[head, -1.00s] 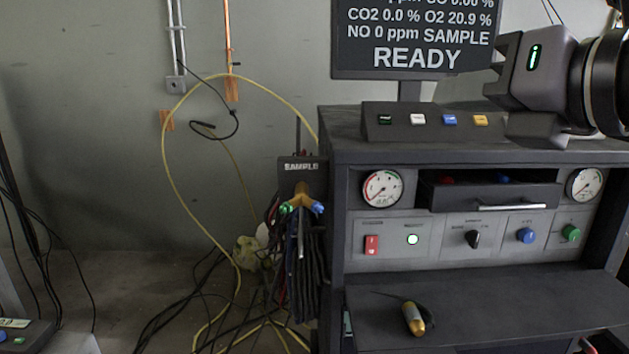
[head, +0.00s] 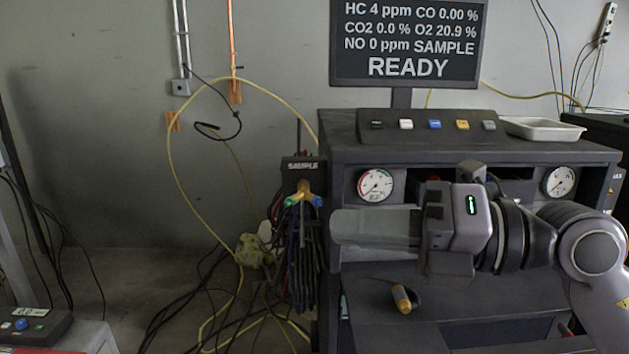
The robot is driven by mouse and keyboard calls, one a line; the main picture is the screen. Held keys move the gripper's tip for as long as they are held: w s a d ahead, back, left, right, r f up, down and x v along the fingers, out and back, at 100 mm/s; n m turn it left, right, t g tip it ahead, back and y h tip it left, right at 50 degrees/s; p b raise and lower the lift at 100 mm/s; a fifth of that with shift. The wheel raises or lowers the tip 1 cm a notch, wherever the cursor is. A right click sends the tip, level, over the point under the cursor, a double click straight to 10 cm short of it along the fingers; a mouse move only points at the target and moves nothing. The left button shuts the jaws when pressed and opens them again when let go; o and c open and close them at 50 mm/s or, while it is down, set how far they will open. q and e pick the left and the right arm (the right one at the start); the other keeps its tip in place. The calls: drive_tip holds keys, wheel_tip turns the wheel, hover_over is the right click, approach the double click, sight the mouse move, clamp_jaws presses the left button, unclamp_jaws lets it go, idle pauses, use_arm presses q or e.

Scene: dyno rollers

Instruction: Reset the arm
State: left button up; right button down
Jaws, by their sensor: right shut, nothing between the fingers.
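My right gripper (head: 350,226) comes in from the right and points left, in front of the dark console (head: 460,155). Its fingers are together with nothing between them. My left gripper is not in view.
A yellow-tipped probe (head: 402,298) lies on the console's lower shelf (head: 370,325), below my right gripper. Hoses hang at the SAMPLE holder (head: 300,165) on the console's left side. A white tray (head: 543,129) sits on top at the right. Cables cover the floor at left.

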drive_tip(key=w+d+f+m+t+h+p, duration=0.15)
drive_tip(key=d+f+m+t+h, duration=0.3)
drive_tip(key=m, duration=0.55)
drive_tip(key=w+d+f+m+t+h+p, duration=0.1)
drive_tip(key=w+d+f+m+t, duration=0.15)
drive_tip(key=f+m+t, duration=0.5)
drive_tip(key=w+d+f+m+t+h+p, duration=0.1)
drive_tip(key=d+f+m+t+h, duration=0.35)
drive_tip(key=m, duration=0.75)
drive_tip(key=s+d+f+m+g+h, duration=0.1)
drive_tip(key=s+f+m+g, duration=0.1)
drive_tip(key=s+f, duration=0.3)
drive_tip(key=s+d+f+m+g+h+p, duration=0.1)
drive_tip(key=s+f+g, duration=0.4)
drive_tip(key=f, duration=0.8)
drive_tip(key=s+d+f+m+g+h+p, duration=0.1)
drive_tip(key=s+d+f+m+g+h, duration=0.1)
drive_tip(key=s+f, duration=0.4)
wheel_tip(320, 180, down, 4)
drive_tip(key=m+g, duration=0.1)
drive_tip(key=m, duration=0.1)
drive_tip(key=shift+d+r+m+h, duration=0.15)
drive_tip(key=shift+r+m+h, duration=0.1)
drive_tip(key=shift+m+h, duration=0.1)
